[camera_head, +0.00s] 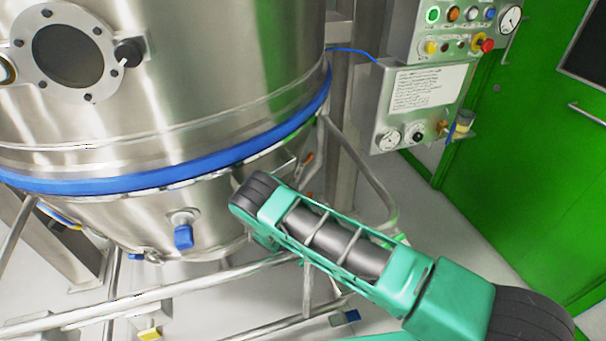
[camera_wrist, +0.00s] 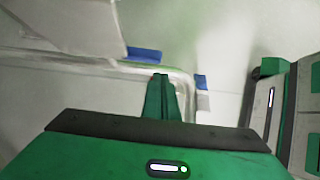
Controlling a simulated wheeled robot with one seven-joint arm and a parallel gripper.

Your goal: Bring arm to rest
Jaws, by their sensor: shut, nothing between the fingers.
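My arm, teal and black, reaches up from the bottom right of the head view and ends in front of the lower part of the steel vessel (camera_head: 150,100). My gripper is hidden in the head view. In the wrist view my gripper (camera_wrist: 162,78) shows its green fingers closed together with nothing held, over the pale floor and a blurred metal rail.
A steel frame with tubular rails (camera_head: 180,288) stands below the vessel. A control panel (camera_head: 415,100) with gauges and buttons is at the upper right. A green door (camera_head: 540,150) is behind it. Grey floor (camera_head: 460,240) is open at the right.

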